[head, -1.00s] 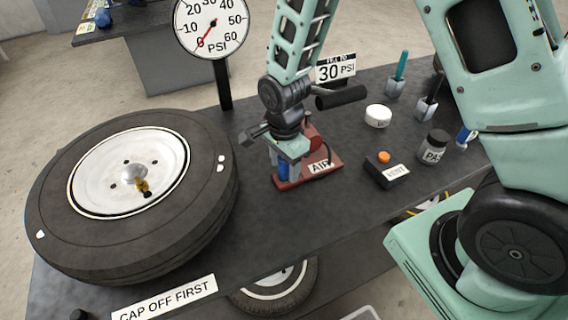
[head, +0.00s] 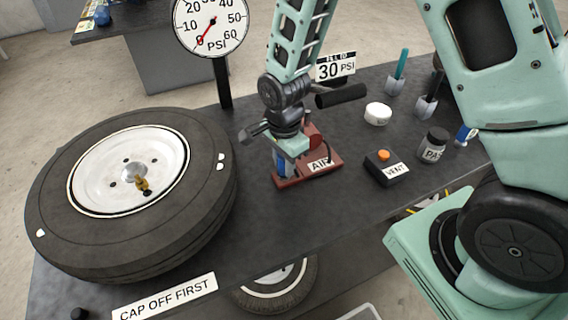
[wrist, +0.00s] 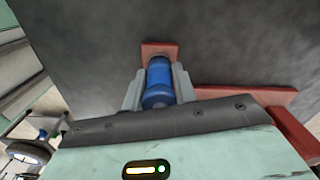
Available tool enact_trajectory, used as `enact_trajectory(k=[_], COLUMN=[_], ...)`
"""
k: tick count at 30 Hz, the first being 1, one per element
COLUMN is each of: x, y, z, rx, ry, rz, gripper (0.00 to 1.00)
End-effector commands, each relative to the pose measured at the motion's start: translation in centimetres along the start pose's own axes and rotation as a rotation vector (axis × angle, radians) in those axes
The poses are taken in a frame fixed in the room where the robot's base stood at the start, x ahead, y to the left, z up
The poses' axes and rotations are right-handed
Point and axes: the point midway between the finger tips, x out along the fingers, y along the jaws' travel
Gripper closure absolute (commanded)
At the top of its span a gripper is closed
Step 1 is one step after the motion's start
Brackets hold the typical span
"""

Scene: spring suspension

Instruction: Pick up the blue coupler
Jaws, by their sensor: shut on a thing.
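The blue coupler (wrist: 158,85) stands between the two grey fingers of my gripper (wrist: 160,92) in the wrist view, with a finger against each side. In the head view the coupler (head: 281,164) shows only in part, low on the left of the red stand (head: 322,166) labelled AIR. My gripper (head: 284,152) is shut on it there, and my arm above hides much of it. The coupler is still at the red stand; I cannot tell whether its foot touches the stand.
A tyre (head: 205,230) on a white rim lies to the left. A PSI gauge (head: 211,27) stands behind. A black VENT box (head: 386,169) with an orange button, a white round piece (head: 377,114) and a dark jar (head: 433,144) are to the right. The table front is mostly clear.

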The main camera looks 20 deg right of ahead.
Motion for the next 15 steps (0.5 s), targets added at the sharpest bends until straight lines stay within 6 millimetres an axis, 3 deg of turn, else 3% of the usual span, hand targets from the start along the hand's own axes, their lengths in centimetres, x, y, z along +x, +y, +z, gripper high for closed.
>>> enact_trajectory(k=[5, 15], x=[-2.2, -9.4], y=[-0.1, -0.1], z=[0.0, 0.1], rx=[0.000, 0.000], ry=[-0.001, -0.001], rz=[-0.005, -0.007], gripper=[0.98, 0.98])
